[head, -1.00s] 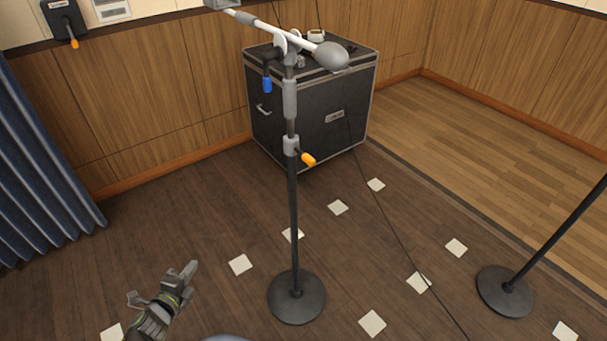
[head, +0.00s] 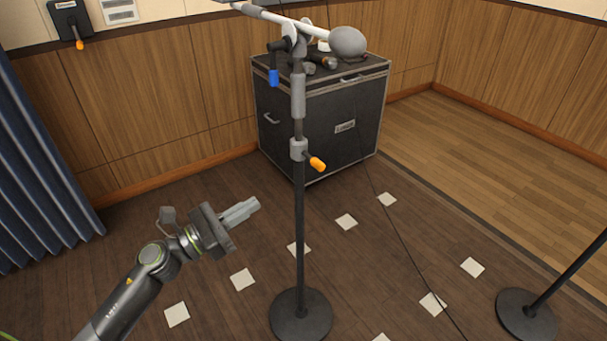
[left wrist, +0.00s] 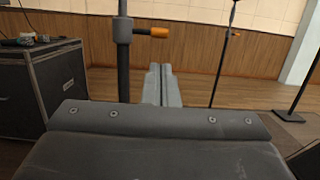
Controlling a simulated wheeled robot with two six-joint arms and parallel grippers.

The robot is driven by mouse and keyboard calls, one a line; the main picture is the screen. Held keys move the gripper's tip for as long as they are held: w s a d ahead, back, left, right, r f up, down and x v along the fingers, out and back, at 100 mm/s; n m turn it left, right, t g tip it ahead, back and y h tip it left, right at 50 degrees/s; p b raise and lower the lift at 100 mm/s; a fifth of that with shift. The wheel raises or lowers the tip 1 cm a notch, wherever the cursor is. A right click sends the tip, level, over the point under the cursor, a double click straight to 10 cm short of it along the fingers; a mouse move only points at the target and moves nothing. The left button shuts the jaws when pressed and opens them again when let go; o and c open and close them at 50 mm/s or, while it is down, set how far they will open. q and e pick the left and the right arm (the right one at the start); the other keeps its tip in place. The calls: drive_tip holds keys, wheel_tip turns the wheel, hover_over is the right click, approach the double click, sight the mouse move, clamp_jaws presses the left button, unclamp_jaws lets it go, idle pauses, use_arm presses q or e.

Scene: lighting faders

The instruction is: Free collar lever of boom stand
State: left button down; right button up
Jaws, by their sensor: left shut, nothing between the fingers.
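The boom stand (head: 299,220) stands upright on a round black base in the head view, with a grey collar (head: 299,149) partway up its pole. The collar lever (head: 317,164), orange-tipped, sticks out to the right of the collar and slopes slightly down. In the left wrist view the lever (left wrist: 152,32) shows above my fingertips, pointing right from the pole. My left gripper (head: 250,207) is shut and empty, left of the pole and lower than the collar, apart from both. My right gripper is not in view.
A blue-tipped lever (head: 274,78) hangs near the boom joint at the top. A black flight case (head: 325,125) with items on top stands behind the stand. Another stand's base (head: 527,315) is at lower right. A cable runs along the floor right of the pole.

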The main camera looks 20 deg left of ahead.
sight(313, 160)
use_arm(q)
drive_tip(key=shift+w, duration=0.1)
